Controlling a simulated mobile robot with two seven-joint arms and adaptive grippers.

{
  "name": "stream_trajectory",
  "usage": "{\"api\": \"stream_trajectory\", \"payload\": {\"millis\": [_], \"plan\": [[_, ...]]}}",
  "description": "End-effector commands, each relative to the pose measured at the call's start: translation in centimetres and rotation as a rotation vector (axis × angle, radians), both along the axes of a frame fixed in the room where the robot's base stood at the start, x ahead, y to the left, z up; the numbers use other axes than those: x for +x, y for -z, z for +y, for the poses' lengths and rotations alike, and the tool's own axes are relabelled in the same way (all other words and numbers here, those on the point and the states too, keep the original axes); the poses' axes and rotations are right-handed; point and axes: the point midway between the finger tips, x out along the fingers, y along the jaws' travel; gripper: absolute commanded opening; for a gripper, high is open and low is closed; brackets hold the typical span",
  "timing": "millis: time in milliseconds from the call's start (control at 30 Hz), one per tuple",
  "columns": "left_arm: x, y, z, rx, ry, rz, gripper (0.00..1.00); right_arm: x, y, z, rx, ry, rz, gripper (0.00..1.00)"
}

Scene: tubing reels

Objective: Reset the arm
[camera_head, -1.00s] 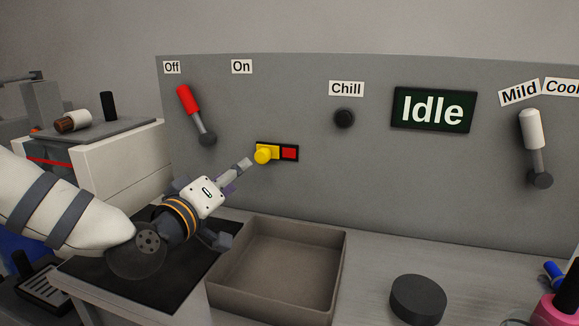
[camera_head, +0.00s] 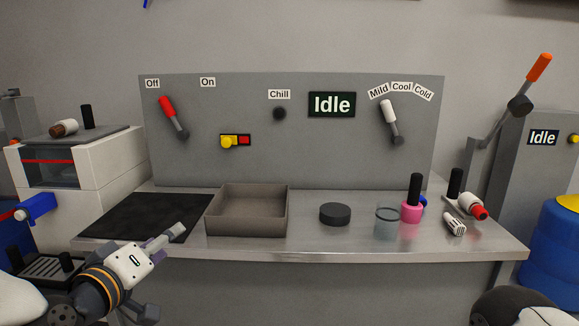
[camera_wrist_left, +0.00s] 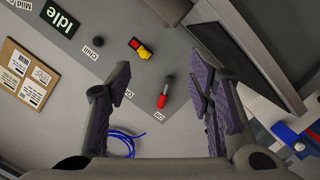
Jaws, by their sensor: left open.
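My left arm comes in at the lower left of the head view. Its left gripper (camera_head: 165,272) is open and empty, in front of the bench's near left edge and apart from the panel. In the left wrist view the gripper's two padded fingers (camera_wrist_left: 160,85) stand wide apart with nothing between them. The grey panel (camera_head: 330,160) with the red lever (camera_head: 167,106), the yellow button (camera_head: 228,142) and the Idle display (camera_head: 332,104) shows beyond. Part of my right arm shows at the bottom right; its gripper is out of view.
On the bench (camera_head: 300,250) are a black mat (camera_head: 150,217), an open tray (camera_head: 246,224), a black puck (camera_head: 335,214), a clear cup (camera_head: 387,222) and a pink bottle (camera_head: 411,212). A white machine (camera_head: 60,200) stands left; a blue drum (camera_head: 567,240) stands right.

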Motion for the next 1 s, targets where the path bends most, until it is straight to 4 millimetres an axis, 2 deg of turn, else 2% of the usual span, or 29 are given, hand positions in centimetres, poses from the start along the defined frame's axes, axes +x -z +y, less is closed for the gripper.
{"api": "stream_trajectory", "payload": {"millis": [100,167,200,267,300,367,400,467,500,600,700,800,1000], "plan": [[-3.3,7.0,-2.1,0.073,0.070,0.194,0.48,0.8,-0.5,0.0,0.000,0.000,-0.025,0.40],[-5.9,10.9,-2.9,0.113,0.108,0.309,0.48,1.0,-0.7,0.0,0.000,0.000,-0.033,0.40],[-8.0,13.5,-3.5,0.142,0.138,0.391,0.48,1.2,-0.9,0.0,-0.001,0.001,-0.038,0.40],[-11.7,17.5,-4.0,0.188,0.184,0.524,0.48,1.4,-1.2,0.0,0.000,0.001,-0.046,0.40],[-14.6,20.0,-4.3,0.222,0.217,0.617,0.48,1.5,-1.4,0.0,0.000,0.001,-0.052,0.40],[-19.6,23.4,-4.4,0.272,0.269,0.763,0.48,1.8,-1.7,0.0,0.000,0.001,-0.062,0.40],[-23.1,25.3,-4.3,0.307,0.303,0.859,0.48,2.0,-1.9,0.0,0.000,0.001,-0.069,0.40],[-28.5,27.5,-3.9,0.359,0.357,1.002,0.48,2.3,-2.2,0.0,0.000,0.001,-0.080,0.40],[-32.0,28.6,-3.5,0.392,0.392,1.092,0.48,2.5,-2.4,0.0,0.000,0.002,-0.087,0.40],[-39.6,29.8,-2.3,0.463,0.465,1.283,0.48,2.9,-2.8,0.0,0.000,0.001,-0.102,0.40],[-44.5,29.9,-1.2,0.512,0.514,1.409,0.48,3.2,-3.1,0.0,0.000,0.002,-0.110,0.40],[-46.8,29.8,-0.6,0.536,0.537,1.467,0.48,3.2,-3.1,0.0,0.000,0.002,-0.112,0.40],[-47.2,29.8,-0.5,0.537,0.541,1.480,0.48,3.2,-3.1,0.0,0.000,0.003,-0.110,0.40]]}}
